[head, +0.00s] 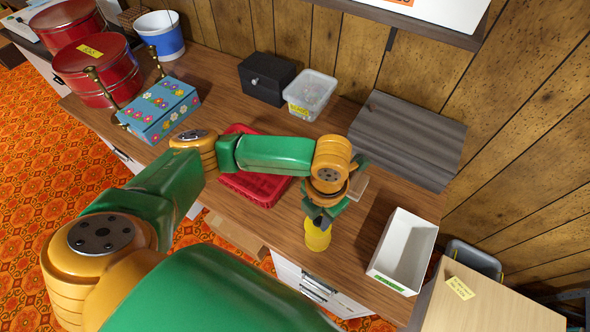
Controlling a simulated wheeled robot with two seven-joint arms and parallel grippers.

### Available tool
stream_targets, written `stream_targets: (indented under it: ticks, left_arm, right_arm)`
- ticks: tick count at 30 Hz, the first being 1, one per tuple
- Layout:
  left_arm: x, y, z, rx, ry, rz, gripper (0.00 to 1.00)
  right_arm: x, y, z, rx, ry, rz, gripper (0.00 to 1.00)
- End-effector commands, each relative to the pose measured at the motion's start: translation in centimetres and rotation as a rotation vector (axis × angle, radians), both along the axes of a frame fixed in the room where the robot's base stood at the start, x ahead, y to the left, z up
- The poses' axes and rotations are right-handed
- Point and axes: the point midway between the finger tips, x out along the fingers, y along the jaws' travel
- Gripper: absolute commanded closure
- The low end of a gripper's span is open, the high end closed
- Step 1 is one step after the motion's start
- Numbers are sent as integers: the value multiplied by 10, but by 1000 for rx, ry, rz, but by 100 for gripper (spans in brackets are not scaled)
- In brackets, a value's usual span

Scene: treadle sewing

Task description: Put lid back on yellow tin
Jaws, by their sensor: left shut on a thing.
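The yellow tin (318,238) stands on the wooden counter near its front edge, left of the white box. My left gripper (320,218) points down directly over the tin, with its dark green fingers at the tin's top. It is shut on what appears to be the tin's lid. The fingers and wrist hide most of the lid, so I cannot tell whether it is seated level on the rim. My right gripper is not in view.
An open white box (402,250) stands right of the tin. A red tray (255,188) lies under my left arm. A clear tub (310,93), black box (266,78) and grey ridged case (407,140) line the wall. A flowered box (160,110) is at left.

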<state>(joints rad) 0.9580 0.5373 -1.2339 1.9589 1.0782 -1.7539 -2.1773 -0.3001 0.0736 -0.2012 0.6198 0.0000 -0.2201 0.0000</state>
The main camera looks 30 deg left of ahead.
Motion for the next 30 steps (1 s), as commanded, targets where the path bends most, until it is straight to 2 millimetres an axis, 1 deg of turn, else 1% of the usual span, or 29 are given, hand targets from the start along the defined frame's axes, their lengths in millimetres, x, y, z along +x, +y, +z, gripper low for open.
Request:
stream_targets:
  ticks: [5, 15, 21, 30]
  left_arm:
    - [0, 0, -13, 1, 0, -2, 100]
    - [0, 0, -51, 1, 1, 0, 100]
    - [0, 0, -65, 1, 0, 2, 100]
    - [0, 0, -64, 0, 1, 2, 100]
  right_arm:
    - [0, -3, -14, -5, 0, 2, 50]
    - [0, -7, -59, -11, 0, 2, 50]
    - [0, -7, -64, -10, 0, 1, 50]
    - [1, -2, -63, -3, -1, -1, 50]
